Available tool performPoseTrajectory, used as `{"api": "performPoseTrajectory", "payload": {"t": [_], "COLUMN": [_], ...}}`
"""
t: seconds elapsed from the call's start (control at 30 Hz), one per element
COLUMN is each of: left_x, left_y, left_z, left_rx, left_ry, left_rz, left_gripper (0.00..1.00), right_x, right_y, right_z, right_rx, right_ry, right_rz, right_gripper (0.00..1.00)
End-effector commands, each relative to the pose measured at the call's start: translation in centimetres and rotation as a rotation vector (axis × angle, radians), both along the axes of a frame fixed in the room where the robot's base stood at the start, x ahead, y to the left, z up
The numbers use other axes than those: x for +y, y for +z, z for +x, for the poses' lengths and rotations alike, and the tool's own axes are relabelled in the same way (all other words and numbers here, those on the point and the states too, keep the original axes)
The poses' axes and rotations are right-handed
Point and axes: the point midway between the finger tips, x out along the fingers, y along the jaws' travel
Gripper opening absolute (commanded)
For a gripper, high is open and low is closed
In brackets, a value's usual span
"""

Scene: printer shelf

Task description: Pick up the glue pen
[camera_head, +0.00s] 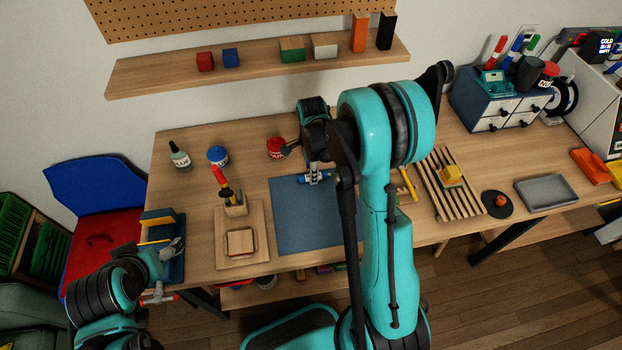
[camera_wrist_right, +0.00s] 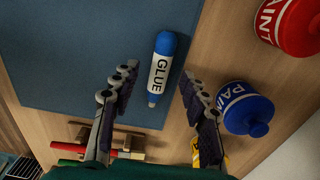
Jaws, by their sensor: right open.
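The glue pen (camera_wrist_right: 161,68) is blue with a white label reading GLUE and a pale tip. It lies on the blue mat (camera_wrist_right: 80,50), close to the mat's edge, and also shows in the head view (camera_head: 316,178). My right gripper (camera_wrist_right: 157,82) is open, with one finger on each side of the pen's tip end and no visible grip on it. In the head view my right gripper (camera_head: 314,172) is over the far edge of the mat and partly covers the pen. My left gripper (camera_head: 167,272) is open and empty at the table's left front edge.
A blue paint pot (camera_wrist_right: 243,107) stands close beside my right finger, with a red paint pot (camera_wrist_right: 292,24) farther off. A wooden block holder (camera_head: 238,243) is left of the mat; a slatted rack (camera_head: 440,198) is right.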

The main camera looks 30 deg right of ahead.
Motion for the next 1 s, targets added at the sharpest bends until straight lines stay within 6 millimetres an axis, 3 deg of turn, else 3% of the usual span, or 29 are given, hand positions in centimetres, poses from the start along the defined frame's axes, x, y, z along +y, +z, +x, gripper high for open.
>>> {"api": "performPoseTrajectory", "payload": {"t": [0.1,0.37,0.5,0.53,1.0], "left_x": [0.0,0.0,0.0,0.0,0.0], "left_y": [-0.7,-0.6,-0.6,-0.6,-0.4], "left_z": [0.0,0.0,0.0,0.0,0.0], "left_rx": [0.0,0.0,0.0,0.0,0.0], "left_ry": [0.0,0.0,0.0,0.0,0.0], "left_rz": [0.0,0.0,0.0,0.0,0.0], "left_gripper": [0.8,0.8,0.8,0.8,0.8], "right_x": [0.0,0.0,0.0,0.0,0.0], "right_y": [-1.9,-2.1,-2.1,-2.1,-1.3], "right_z": [0.0,0.0,0.0,0.0,0.0], "right_rx": [0.0,-0.001,-0.001,-0.001,-0.001], "right_ry": [0.0,0.001,0.001,0.001,0.001], "right_rz": [0.0,0.0,0.0,0.0,0.0], "right_gripper": [0.45,0.42,0.05,0.0,0.0]}}
